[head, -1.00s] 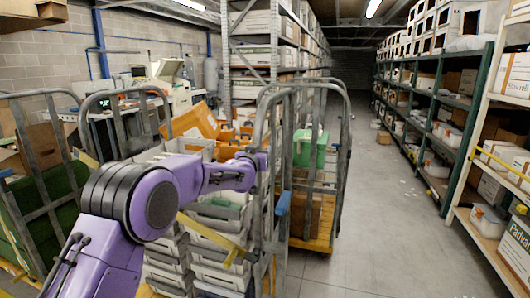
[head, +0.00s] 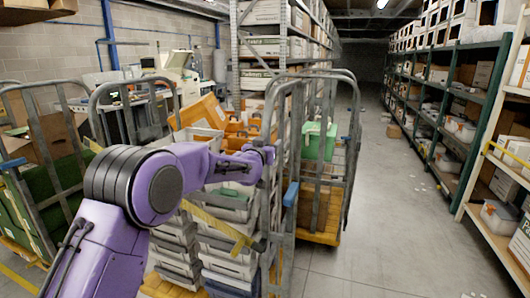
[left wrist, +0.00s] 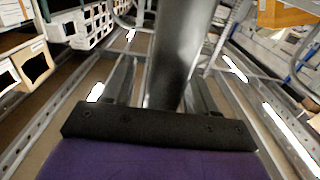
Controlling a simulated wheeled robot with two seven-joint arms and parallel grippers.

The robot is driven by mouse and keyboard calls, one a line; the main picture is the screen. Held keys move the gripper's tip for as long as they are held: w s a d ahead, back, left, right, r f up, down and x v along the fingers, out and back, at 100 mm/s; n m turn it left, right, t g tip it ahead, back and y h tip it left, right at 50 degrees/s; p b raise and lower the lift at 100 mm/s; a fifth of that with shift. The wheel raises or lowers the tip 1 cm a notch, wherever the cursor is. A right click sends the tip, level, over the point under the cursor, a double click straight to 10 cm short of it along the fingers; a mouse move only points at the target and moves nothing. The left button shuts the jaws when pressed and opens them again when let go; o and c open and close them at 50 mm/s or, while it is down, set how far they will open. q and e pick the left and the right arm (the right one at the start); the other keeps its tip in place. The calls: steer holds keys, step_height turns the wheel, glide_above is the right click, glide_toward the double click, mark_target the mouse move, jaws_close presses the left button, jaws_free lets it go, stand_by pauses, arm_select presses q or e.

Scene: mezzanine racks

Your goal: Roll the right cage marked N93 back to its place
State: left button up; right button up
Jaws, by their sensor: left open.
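Several roll cages stand close together in the head view, and I can read no N93 mark on any. The middle cage (head: 283,150) has grey tube frames, a blue catch and stacked grey-white crates (head: 228,235). My left gripper (head: 267,153) is open at this cage's upright tube. In the left wrist view a thick grey tube (left wrist: 180,60) runs between its fingers; I cannot tell whether they touch it. Just behind, on the right, another cage (head: 350,165) with a yellow base holds a green crate (head: 316,140) and a brown box. My right gripper is not in view.
A cage (head: 47,195) with green contents stands at the left. Tall racks (head: 262,45) rise behind the cages, and loaded shelving (head: 455,150) lines the right.

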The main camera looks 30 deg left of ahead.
arm_select(q)
steer(key=s+d+b, duration=0.1)
steer(key=s+b, duration=0.2)
steer(key=s, duration=0.5)
steer(key=shift+s+f, duration=0.25)
steer(key=shift+s, duration=0.1)
